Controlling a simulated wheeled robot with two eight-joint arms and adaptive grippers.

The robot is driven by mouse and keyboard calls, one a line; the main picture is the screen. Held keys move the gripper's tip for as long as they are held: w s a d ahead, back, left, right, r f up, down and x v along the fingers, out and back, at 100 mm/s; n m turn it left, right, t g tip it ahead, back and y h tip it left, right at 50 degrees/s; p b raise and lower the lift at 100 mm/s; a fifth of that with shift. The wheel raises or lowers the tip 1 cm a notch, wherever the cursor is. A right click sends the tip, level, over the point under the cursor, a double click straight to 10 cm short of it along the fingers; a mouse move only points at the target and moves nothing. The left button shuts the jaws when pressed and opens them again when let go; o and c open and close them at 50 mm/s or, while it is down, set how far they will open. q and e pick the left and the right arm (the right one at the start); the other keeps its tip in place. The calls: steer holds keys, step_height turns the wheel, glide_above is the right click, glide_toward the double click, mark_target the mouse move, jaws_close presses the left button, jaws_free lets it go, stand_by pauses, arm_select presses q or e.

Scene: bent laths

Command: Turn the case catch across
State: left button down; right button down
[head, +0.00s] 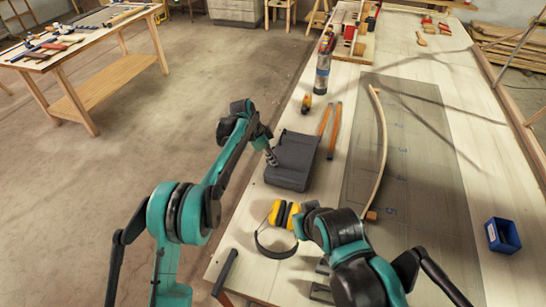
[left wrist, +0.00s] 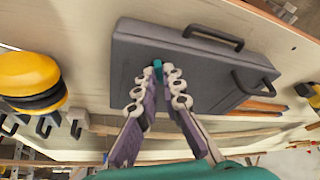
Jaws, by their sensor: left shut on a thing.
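The dark grey case (head: 292,160) lies flat near the left edge of the bench; it fills the middle of the left wrist view (left wrist: 205,65). My left gripper (head: 270,157) is over the case's left side. In the left wrist view its fingertips (left wrist: 160,73) are closed around a small teal catch (left wrist: 157,64) on the case top. The fingers hide most of the catch, so I cannot tell how far it is turned. My right arm reaches in from the bottom of the head view, but its gripper does not show.
Yellow ear defenders (head: 284,214) lie close in front of the case. Orange strips (head: 333,130) lie to its right. A bent lath (head: 381,140) lies on the dark board (head: 415,170). A blue bin (head: 502,236) stands at the right. A can (head: 322,75) stands farther back.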

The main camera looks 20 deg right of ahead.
arm_select(q)
steer(key=m+p, duration=0.1)
steer(key=m, duration=0.1)
steer(key=m+g+p, duration=0.1)
steer(key=m+g, duration=0.1)
steer(key=m, duration=0.1)
steer(key=shift+w+m+y+p, duration=0.25)
steer(key=shift+m+y+p, duration=0.05)
steer(key=shift+p, duration=0.1)
stand_by(0.3)
steer(key=c, duration=1.7)
jaws_free()
steer(key=shift+v, duration=3.7)
steer(key=shift+r, duration=0.1)
